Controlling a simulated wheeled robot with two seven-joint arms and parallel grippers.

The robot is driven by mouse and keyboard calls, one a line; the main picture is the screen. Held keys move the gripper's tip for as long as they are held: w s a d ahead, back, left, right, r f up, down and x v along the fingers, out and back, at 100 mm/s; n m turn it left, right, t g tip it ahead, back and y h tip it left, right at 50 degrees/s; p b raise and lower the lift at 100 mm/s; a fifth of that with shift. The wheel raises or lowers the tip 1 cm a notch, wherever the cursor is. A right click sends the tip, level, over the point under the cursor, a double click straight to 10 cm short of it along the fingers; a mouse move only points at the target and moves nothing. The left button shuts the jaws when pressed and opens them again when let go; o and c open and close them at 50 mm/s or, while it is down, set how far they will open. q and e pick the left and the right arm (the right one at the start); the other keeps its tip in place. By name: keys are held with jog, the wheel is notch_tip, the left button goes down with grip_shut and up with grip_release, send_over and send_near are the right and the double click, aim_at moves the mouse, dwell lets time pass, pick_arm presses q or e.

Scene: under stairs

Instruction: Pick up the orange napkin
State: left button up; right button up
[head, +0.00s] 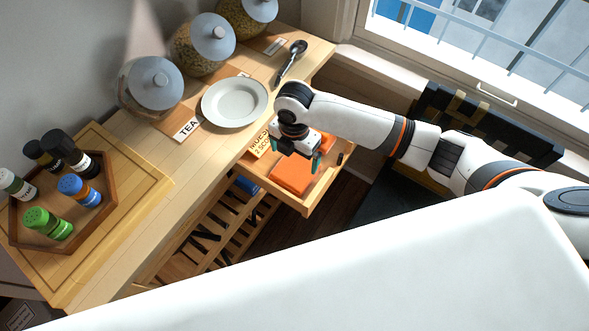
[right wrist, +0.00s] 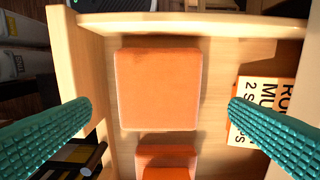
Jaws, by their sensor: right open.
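The orange napkin (head: 291,176) lies flat in an open wooden drawer (head: 311,197) under the counter. In the right wrist view the napkin (right wrist: 158,88) is a folded square on the drawer floor, between the fingers in the picture. My right gripper (head: 301,154) is over the drawer, above the napkin and apart from it. Its two teal fingers (right wrist: 160,125) are wide apart with nothing between them. A second orange thing (right wrist: 166,160) lies in the drawer beside the napkin. My left gripper is not in view.
A card with black print (right wrist: 262,108) lies in the drawer. Above the drawer, the counter holds a white plate (head: 234,102), a ladle (head: 291,61), lidded jars (head: 155,84) and a tray of spice shakers (head: 100,205). A wooden rack (head: 205,235) stands below.

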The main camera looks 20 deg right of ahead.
aim_at(295, 169)
notch_tip(295, 169, down, 3)
jog(key=shift+r, duration=0.1)
notch_tip(295, 169, down, 4)
jog(key=shift+f+p, duration=0.1)
jog(key=shift+p, duration=0.75)
jog(key=shift+f, duration=0.5)
jog(key=shift+d, duration=0.1)
jog(key=c, duration=0.6)
jog(key=shift+r, duration=0.1)
notch_tip(295, 169, up, 10)
jog(key=shift+f+b, duration=0.1)
jog(key=shift+b, duration=0.6)
